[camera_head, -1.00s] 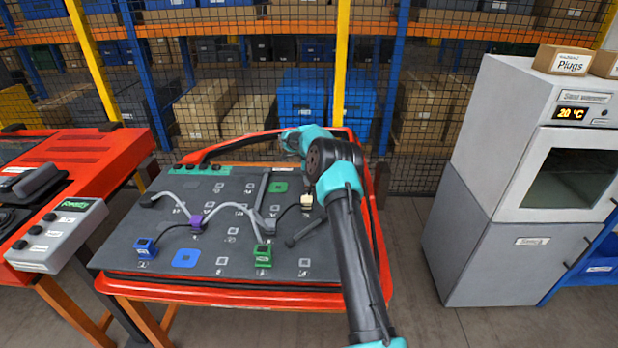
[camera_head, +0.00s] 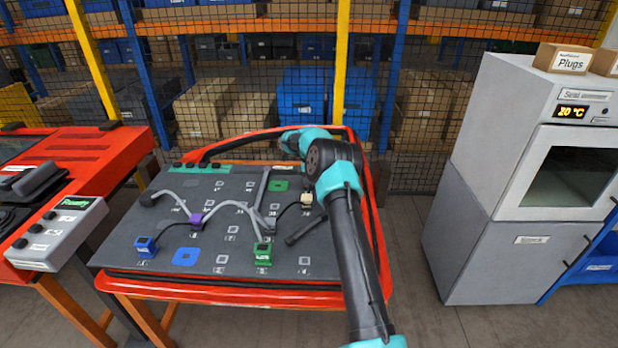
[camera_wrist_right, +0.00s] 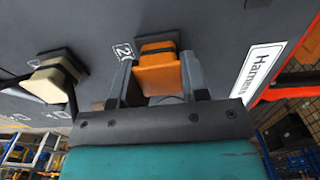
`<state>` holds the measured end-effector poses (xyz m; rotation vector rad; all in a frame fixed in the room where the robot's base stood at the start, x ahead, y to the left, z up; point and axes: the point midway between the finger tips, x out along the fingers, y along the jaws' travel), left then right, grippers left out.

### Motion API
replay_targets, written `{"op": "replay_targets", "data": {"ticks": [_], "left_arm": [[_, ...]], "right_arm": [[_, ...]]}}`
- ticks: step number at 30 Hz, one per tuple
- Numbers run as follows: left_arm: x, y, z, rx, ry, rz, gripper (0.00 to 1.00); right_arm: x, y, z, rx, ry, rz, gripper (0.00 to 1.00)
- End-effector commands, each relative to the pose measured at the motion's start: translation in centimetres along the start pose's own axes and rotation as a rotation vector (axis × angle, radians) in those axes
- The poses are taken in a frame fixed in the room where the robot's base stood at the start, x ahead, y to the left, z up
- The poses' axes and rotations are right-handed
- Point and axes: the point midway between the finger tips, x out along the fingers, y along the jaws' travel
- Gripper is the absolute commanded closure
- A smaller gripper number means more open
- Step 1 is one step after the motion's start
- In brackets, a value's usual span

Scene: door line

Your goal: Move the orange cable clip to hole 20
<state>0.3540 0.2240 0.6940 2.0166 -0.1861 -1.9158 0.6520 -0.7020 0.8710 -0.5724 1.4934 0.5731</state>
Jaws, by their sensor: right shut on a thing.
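The orange cable clip (camera_wrist_right: 160,74) is between the two fingers of my right gripper (camera_wrist_right: 158,88) in the right wrist view. The gripper is shut on it. The clip's dark far end is at or very close to the board face, beside a partly covered label starting with "2"; I cannot tell whether it is seated. In the head view my right arm reaches over the right side of the dark board (camera_head: 130,245), and it hides the orange clip and the fingertips. My left gripper is not in view.
A cream clip (camera_wrist_right: 58,78) with a cable sits beside the gripper in the wrist view. The board also bears a purple clip (camera_head: 196,221), a blue clip (camera_head: 145,246), a green clip (camera_head: 262,252) and grey cables. A grey cabinet (camera_head: 490,245) stands right.

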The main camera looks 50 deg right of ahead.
Motion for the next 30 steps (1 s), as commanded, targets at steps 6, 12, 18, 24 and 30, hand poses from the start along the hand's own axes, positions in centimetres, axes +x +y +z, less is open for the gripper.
{"op": "replay_targets", "data": {"ticks": [6, 12, 18, 24, 30], "left_arm": [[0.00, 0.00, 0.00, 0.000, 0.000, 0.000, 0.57], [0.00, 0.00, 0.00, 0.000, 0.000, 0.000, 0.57], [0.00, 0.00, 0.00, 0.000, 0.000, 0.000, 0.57], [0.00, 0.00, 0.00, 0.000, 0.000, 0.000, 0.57], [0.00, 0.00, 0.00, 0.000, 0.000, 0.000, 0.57]], "right_arm": [[0.29, -0.02, -0.02, 0.000, 0.000, -0.001, 1.00], [0.42, -0.01, -0.02, 0.000, 0.000, 0.000, 1.00], [0.55, 0.01, -0.02, 0.000, 0.000, 0.001, 1.00], [0.63, 0.03, -0.02, 0.000, 0.001, 0.002, 0.54], [0.51, 0.01, -0.01, 0.000, 0.000, 0.001, 0.35]]}}
